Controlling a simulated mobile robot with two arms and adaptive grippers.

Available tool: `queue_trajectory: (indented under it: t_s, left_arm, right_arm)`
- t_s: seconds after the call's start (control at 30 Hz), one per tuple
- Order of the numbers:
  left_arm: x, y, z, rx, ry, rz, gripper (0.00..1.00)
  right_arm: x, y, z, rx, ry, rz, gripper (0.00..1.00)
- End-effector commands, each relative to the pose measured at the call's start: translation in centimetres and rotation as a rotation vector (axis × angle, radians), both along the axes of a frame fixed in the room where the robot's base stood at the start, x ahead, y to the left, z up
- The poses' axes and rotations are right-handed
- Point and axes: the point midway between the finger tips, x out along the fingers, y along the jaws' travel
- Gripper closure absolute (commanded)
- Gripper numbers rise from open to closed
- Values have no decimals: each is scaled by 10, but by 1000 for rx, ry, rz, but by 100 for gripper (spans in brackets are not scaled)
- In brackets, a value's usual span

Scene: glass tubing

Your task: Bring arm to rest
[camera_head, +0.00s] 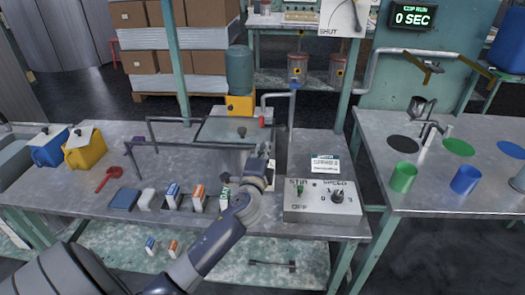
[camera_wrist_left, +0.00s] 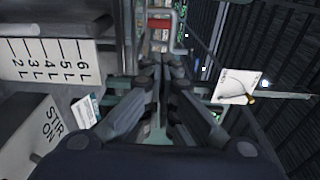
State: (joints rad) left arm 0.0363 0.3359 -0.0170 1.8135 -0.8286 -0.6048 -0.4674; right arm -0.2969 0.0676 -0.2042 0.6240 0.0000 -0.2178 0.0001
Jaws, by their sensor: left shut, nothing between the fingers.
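My left arm (camera_head: 208,245) comes in from the lower left and reaches over the bench. My left gripper (camera_head: 268,152) is in front of the clear tank, left of the control box, and partly hidden by its own wrist. In the left wrist view the fingers of my left gripper (camera_wrist_left: 161,75) are together with nothing seen between them. My right gripper is not in either view.
A control box (camera_head: 322,204) with a switch and dial stands right of my wrist. A clear tank (camera_head: 215,160) with dark bars is behind. Small cartons (camera_head: 198,196) line the front. A side table (camera_head: 430,190) holds green and blue cups.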

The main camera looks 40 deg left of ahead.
Motion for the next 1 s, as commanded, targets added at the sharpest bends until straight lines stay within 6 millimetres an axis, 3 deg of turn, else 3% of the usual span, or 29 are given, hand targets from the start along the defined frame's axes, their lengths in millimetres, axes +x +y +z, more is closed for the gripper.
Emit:
queue_trajectory:
  t_s: [0.33,0.47,0.57,0.7,0.8,1.0]
  left_arm:
    - [-9,-3,-2,-13,2,3,100]
    - [-33,-13,-31,-169,40,35,100]
    - [-73,-33,-72,-404,110,93,100]
    - [-148,-77,-131,-765,260,206,100]
    - [-194,-108,-156,-952,365,279,100]
    - [-263,-155,-177,-1178,530,387,100]
  right_arm:
    - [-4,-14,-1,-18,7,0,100]
    - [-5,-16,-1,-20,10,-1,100]
    - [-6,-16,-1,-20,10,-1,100]
    - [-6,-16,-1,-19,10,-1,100]
    - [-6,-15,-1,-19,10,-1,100]
    - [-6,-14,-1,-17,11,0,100]
